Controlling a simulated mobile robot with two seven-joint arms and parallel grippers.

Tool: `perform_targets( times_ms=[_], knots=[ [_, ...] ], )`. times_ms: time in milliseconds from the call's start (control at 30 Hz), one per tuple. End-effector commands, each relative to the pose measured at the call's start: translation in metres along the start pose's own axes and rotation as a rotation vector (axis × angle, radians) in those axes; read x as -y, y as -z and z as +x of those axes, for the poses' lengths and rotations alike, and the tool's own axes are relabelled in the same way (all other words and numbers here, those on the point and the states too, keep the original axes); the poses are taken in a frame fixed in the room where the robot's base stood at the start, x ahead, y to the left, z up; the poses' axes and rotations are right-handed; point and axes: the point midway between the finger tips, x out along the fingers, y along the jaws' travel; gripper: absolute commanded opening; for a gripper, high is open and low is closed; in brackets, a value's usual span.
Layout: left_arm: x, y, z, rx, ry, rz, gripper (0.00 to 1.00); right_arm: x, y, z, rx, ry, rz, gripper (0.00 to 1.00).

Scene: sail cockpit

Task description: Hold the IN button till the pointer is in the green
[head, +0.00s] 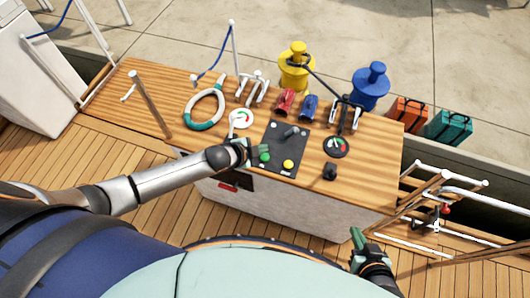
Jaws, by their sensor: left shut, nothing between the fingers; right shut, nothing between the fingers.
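A black control panel (296,147) is set in the wooden console top. It carries a small lever (291,132), a green button (265,158) and a yellow button (288,164). I cannot read which button is IN. My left gripper (262,150) is shut and empty over the panel's left side, right by the green button; contact cannot be told. A white round gauge (241,118) is up-left of the panel and a black round gauge (336,146) is to its right. Their pointers are too small to read surely. My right gripper (357,238) is shut and empty, low beside the console.
A white-and-teal ring (206,106) lies left on the console. A yellow winch (294,68), a blue winch (370,88) and red and blue clutches stand behind the panel. A black knob (330,172) is at the right. Rails and cases lie beyond.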

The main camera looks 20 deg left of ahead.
Motion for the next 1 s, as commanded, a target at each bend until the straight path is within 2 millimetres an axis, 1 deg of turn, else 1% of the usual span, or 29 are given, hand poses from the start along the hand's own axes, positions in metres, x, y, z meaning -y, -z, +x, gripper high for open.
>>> perform_targets(
  times_ms=[33, 267, 1000],
  knots=[
    [0.005, 0.006, -0.007, 0.0, 0.0, 0.0, 0.0, 0.001, 0.008, -0.007, 0.0, 0.0, 0.0, 0.0],
    [0.015, 0.015, -0.021, 0.0, 0.0, 0.0, 0.0, 0.002, 0.023, -0.021, 0.0, 0.0, 0.0, 0.0],
    [0.014, 0.014, -0.019, 0.0, 0.0, 0.0, 0.0, 0.002, 0.021, -0.019, 0.0, 0.0, 0.0, 0.0]
  ],
)
